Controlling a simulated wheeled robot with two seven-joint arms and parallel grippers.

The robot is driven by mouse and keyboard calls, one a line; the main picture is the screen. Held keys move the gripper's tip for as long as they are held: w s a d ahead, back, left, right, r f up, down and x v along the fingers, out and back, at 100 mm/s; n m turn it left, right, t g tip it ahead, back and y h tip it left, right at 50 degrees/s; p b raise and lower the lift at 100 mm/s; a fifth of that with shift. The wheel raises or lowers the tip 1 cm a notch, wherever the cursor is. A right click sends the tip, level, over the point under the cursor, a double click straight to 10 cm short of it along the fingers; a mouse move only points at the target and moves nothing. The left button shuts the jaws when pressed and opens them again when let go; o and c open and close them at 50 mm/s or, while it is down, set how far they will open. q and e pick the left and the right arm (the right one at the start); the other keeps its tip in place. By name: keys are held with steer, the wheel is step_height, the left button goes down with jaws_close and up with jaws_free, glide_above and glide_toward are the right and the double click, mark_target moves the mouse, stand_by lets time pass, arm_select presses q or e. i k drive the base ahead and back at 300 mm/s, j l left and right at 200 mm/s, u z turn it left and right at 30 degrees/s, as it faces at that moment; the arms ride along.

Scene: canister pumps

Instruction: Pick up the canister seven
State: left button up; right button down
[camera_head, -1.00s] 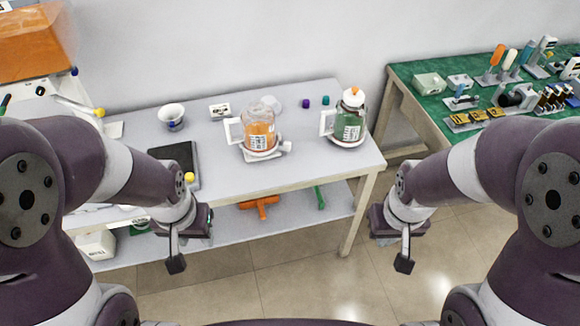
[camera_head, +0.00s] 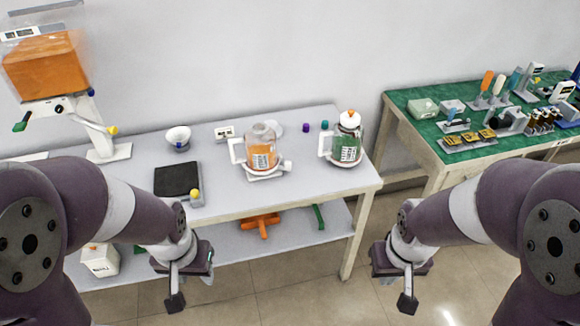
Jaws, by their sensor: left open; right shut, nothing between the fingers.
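Two canisters with white handles stand upright on the white table (camera_head: 230,204). One is an orange-filled canister (camera_head: 262,150) on a white base. The other is a green-filled canister (camera_head: 347,142) with a white lid and orange knob, near the table's right end. Both have a printed label, too small to read, so I cannot tell which is seven. My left gripper (camera_head: 175,302) hangs in front of the table's front edge, apart from both canisters. My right gripper (camera_head: 407,303) is empty and hangs over the floor, right of the table.
An orange-filled dispenser (camera_head: 45,68) stands at the left. A black pad (camera_head: 177,179), a white bowl (camera_head: 178,137) and small caps (camera_head: 306,128) lie on the table. A green-topped table (camera_head: 420,125) with several tools stands at the right. A lower shelf (camera_head: 285,245) holds an orange item (camera_head: 260,224).

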mark_target(260, 140)
steer(key=i+z, duration=0.2)
steer(key=i, duration=0.25)
steer(key=i+j+z, duration=0.15)
steer(key=i, duration=0.25)
steer(key=i+j+z, duration=0.2)
steer(key=i, duration=0.25)
steer(key=l, duration=0.1)
